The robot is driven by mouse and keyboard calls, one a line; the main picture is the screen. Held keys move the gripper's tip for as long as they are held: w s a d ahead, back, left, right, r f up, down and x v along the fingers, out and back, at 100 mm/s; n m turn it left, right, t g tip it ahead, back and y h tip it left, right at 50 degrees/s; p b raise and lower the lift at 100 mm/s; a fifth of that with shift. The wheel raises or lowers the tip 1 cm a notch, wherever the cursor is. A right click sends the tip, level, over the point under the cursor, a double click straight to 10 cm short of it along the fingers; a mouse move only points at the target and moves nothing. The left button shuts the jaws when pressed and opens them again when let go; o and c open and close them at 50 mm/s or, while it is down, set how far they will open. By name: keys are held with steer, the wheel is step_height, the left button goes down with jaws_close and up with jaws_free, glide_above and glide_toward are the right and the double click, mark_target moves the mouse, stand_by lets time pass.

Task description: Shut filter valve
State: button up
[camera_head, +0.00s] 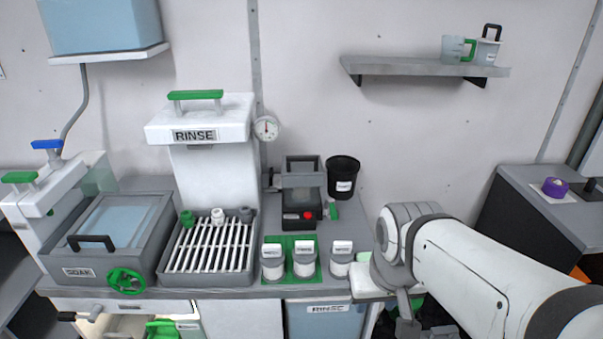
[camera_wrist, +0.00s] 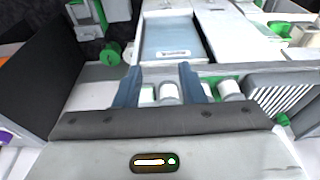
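No part is labelled as the filter valve, so I cannot tell which one it is. Valve-like parts in the head view are a blue handle (camera_head: 47,144) and a green handle (camera_head: 19,177) at the far left, and a green handwheel (camera_head: 126,281) on the front of the SOAK basin (camera_head: 168,232). A small green knob (camera_wrist: 110,55) shows in the wrist view, left of a blue-fronted bin. My gripper (camera_wrist: 158,84) is open, its two fingers apart with nothing held. White-lidded jars show behind the fingers. In the head view my gripper is mostly hidden at the bottom edge.
The RINSE stand (camera_head: 198,121) rises behind a slatted rack (camera_head: 212,246). White-lidded jars (camera_head: 304,259) stand at the counter's front. A wall shelf (camera_head: 425,67) holds jugs. A grey counter (camera_head: 555,205) lies right of my arm.

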steer(key=shift+w+d, duration=0.1)
steer(key=shift+w, duration=0.1)
